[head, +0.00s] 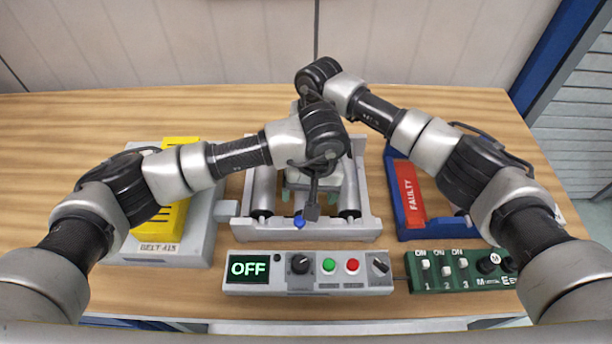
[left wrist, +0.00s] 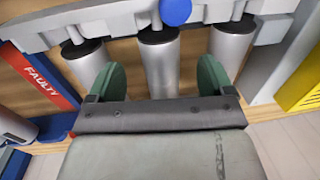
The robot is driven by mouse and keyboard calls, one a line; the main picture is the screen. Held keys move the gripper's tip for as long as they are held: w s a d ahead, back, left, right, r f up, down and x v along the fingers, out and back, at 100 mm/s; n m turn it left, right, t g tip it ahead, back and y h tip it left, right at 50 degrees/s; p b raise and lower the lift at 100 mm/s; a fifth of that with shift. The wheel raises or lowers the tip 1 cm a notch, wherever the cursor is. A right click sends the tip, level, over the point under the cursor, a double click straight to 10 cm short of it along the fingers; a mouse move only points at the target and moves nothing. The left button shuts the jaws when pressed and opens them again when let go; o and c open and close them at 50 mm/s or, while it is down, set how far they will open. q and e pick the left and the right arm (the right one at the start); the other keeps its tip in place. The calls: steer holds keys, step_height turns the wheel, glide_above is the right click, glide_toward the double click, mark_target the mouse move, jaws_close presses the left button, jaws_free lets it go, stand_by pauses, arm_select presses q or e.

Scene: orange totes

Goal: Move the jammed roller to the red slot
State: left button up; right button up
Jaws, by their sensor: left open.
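The roller frame (head: 368,228) stands in the middle of the table with grey rollers across it. The middle roller (left wrist: 160,60), which has a blue disc at its near end, is mostly covered by my left gripper in the head view. My left gripper (head: 311,197) points down over it. Its green fingers are open in the left wrist view (left wrist: 161,80), one on each side of the middle roller; I cannot tell whether they touch it. The red slot, labelled FAULTY (head: 409,194), is in a blue tray at the right. My right gripper is hidden behind the arms.
A control box (head: 310,272) showing OFF and a green switch box (head: 455,270) lie in front. My right arm reaches over the tray.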

mark_target(300, 198)
arm_select(q)
steer(key=f, duration=0.4)
steer(key=shift+a+f, duration=0.3)
steer(key=shift+f, duration=0.1)
arm_select(e)
steer(key=f, duration=0.4)
steer(key=shift+a+f, duration=0.3)
steer(key=shift+f, duration=0.1)
arm_select(q)
steer(key=c, duration=1.3)
arm_select(e)
steer(key=c, duration=1.3)
